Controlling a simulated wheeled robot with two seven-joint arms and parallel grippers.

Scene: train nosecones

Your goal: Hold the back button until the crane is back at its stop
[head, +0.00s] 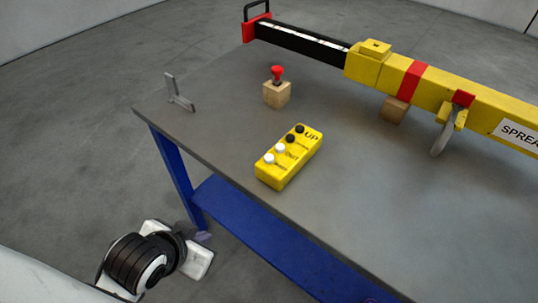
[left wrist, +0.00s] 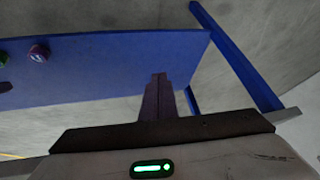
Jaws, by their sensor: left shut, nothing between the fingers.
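A yellow control box (head: 289,157) lies on the grey table, with two black buttons at its far end and two white buttons (head: 274,153) at its near end. "UP" is readable beside the far black button; the other labels are too small to read, so I cannot tell which is the back button. A long yellow beam (head: 385,70) marked "SPREA..." runs across the back right; its right end is cut off. My left gripper (head: 204,237) is low beside the table's left leg, away from the box. Its fingers (left wrist: 158,78) are shut and empty in the left wrist view.
A red knob (head: 277,75) stands on a wooden block (head: 277,94). A grey bracket (head: 179,94) is near the table's left corner. The table (head: 220,125) has a blue lower shelf (head: 265,228). In the left wrist view, small round items (left wrist: 38,53) sit on the shelf.

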